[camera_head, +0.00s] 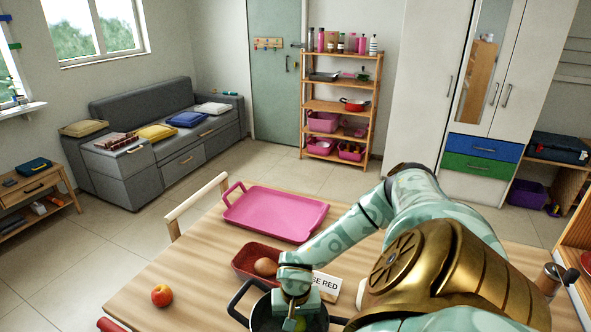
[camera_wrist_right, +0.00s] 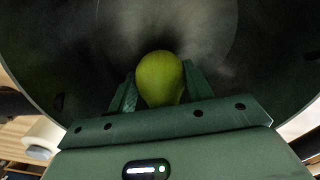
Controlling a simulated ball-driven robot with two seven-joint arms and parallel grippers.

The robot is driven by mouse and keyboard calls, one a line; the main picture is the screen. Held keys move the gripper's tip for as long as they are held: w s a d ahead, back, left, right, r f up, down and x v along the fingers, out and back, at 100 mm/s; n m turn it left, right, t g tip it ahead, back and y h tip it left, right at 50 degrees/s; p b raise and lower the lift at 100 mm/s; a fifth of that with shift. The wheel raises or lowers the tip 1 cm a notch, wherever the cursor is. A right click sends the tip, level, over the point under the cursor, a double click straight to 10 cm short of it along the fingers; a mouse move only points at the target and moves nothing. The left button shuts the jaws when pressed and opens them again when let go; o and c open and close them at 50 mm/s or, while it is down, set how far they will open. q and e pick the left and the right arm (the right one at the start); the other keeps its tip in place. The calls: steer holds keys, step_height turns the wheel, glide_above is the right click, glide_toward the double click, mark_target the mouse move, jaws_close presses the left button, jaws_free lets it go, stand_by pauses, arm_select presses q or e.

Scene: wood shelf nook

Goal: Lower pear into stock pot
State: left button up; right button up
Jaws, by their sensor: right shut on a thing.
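A green pear (camera_wrist_right: 161,78) sits between the two fingers of my right gripper (camera_wrist_right: 158,90), which is shut on it, in the right wrist view. Behind the pear the dark grey inside of the stock pot (camera_wrist_right: 75,45) fills that view. In the head view my right gripper (camera_head: 297,318) points down into the dark pot (camera_head: 262,305) at the bottom edge of the picture. A bit of the pear's green shows at the fingertips. Whether the pear touches the pot floor I cannot tell. My left gripper is not in view.
A red bin (camera_head: 243,262) holding a brown round item (camera_head: 265,267) stands just behind the pot. A label card (camera_head: 326,284) is beside it. A pink tray (camera_head: 275,214) lies farther back. A red-yellow apple (camera_head: 161,295) lies on the wooden table (camera_head: 190,260), left of the pot.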

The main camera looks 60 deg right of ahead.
steer(key=o, duration=1.1)
step_height(320, 180, up, 16)
steer(key=p, duration=0.3)
steer(key=shift+r, duration=0.1)
